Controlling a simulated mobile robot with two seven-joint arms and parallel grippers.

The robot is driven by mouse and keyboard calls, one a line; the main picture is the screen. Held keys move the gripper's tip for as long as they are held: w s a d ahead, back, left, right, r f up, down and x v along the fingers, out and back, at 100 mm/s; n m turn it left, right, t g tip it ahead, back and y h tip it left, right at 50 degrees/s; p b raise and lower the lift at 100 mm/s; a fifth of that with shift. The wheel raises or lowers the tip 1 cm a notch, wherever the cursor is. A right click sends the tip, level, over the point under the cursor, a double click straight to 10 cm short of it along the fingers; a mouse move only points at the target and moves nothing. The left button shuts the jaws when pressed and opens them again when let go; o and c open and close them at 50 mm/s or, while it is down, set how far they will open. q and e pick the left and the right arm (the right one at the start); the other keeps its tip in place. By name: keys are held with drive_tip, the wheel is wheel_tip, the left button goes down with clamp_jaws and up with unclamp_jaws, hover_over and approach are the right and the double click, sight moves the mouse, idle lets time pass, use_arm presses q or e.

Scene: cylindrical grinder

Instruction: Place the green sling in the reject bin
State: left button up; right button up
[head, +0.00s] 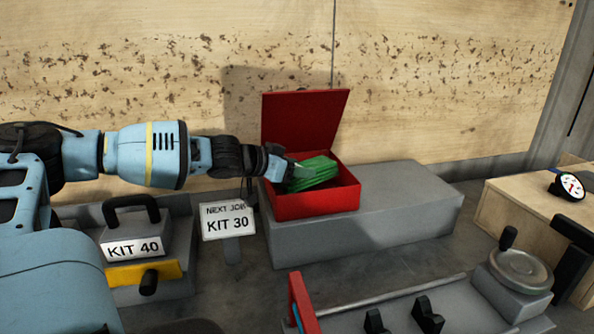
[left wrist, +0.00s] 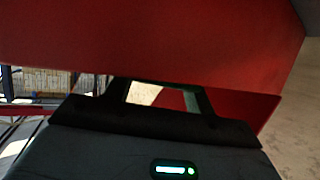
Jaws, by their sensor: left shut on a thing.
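The green sling (head: 314,173) is a folded bundle inside the open red bin (head: 318,204), which has its red lid (head: 303,120) standing up at the back. My left gripper (head: 287,172) reaches in from the left over the bin's left side and is shut on the sling's left end. Whether the sling touches the bin floor is hidden. My right gripper is in neither view.
The bin stands on a grey block (head: 410,205) with free room to its right. A "KIT 30" sign (head: 228,222) and a "KIT 40" block with a black handle (head: 135,246) are at the left. A gauge (head: 570,186) sits on a wooden box at the right.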

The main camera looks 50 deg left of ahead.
use_arm(q)
drive_tip(key=shift+w+a+f, duration=0.1)
drive_tip(key=shift+a+f, duration=0.05)
drive_tip(key=shift+f, duration=0.4)
drive_tip(key=shift+f, duration=0.1)
drive_tip(key=o, duration=1.2)
